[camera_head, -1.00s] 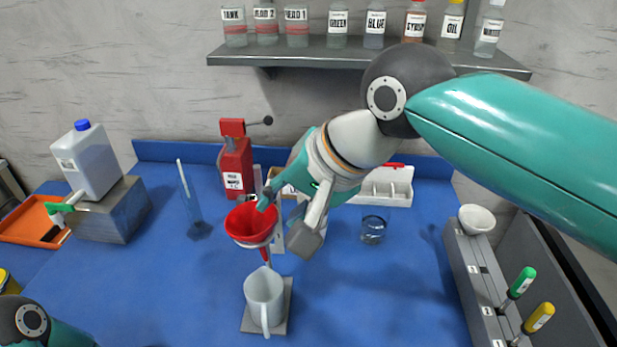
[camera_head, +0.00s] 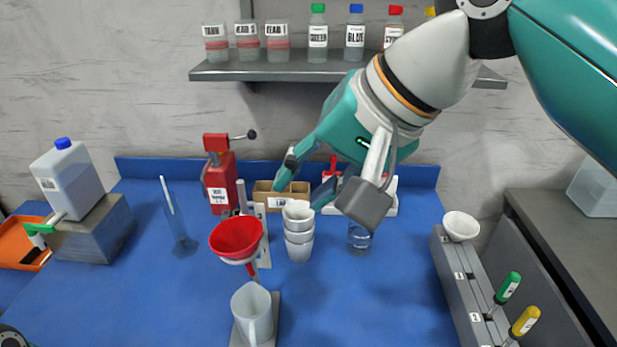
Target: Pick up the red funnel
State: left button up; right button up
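The red funnel (camera_head: 237,238) sits upright in a pale ring on a white stand (camera_head: 263,225), left of the picture's middle. Its red stem shows below the ring, above a white jug (camera_head: 252,312) on a grey plate. My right gripper (camera_head: 325,190) is up and to the right of the funnel, apart from it. Its fingers are spread and hold nothing that I can see. My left gripper is out of view; only a bit of my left arm shows at the bottom left corner.
Stacked white cups (camera_head: 298,232) stand right of the funnel, below my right gripper. A red press (camera_head: 219,180) stands behind, a glass cylinder (camera_head: 180,225) left. A clear glass (camera_head: 360,238) stands right. The blue table (camera_head: 370,300) is clear at front right.

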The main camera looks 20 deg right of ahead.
aim_at(237, 237)
jog(key=k, duration=1)
